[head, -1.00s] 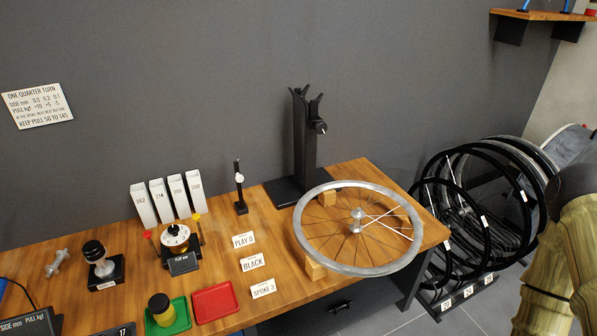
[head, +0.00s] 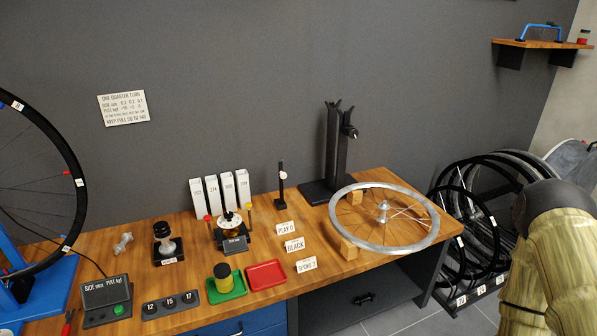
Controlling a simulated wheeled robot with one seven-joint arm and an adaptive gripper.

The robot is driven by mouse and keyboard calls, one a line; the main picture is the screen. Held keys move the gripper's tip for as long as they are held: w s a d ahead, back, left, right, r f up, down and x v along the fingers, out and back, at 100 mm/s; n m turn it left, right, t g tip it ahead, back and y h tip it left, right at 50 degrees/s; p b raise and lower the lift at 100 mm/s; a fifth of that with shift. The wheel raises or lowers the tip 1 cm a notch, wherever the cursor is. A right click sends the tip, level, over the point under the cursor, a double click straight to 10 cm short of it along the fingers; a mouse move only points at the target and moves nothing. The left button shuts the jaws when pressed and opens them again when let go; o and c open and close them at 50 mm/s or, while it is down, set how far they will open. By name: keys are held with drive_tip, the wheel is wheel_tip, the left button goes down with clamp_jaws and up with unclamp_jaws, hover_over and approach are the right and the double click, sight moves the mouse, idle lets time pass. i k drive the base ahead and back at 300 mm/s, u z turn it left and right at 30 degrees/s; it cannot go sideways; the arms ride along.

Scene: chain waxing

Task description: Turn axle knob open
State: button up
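A black upright stand (head: 335,160) with a forked top is at the back of the wooden bench in the head view. A small dark knob with a light end (head: 350,132) sticks out on the right side of its top. Whether the knob is open or closed cannot be told at this size. A silver spoked wheel (head: 428,234) lies flat on wooden blocks in front of the stand, apart from the knob. My arm shows at the right edge, well away from the stand. My gripper is not in view.
The wooden bench (head: 137,255) carries a red tray (head: 283,270), a green tray (head: 239,283), grey upright boxes (head: 213,190) and small label cards. Another wheel (head: 72,150) stands at the left. Several black rims (head: 470,240) stand in a floor rack between bench and arm.

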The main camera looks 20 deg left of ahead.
sight(353, 133)
drive_tip(key=u, duration=0.35)
drive_tip(key=i, duration=1)
drive_tip(key=k, duration=1)
drive_tip(key=z, duration=1.6)
drive_tip(key=i, duration=1.2)
drive_tip(key=u, duration=2)
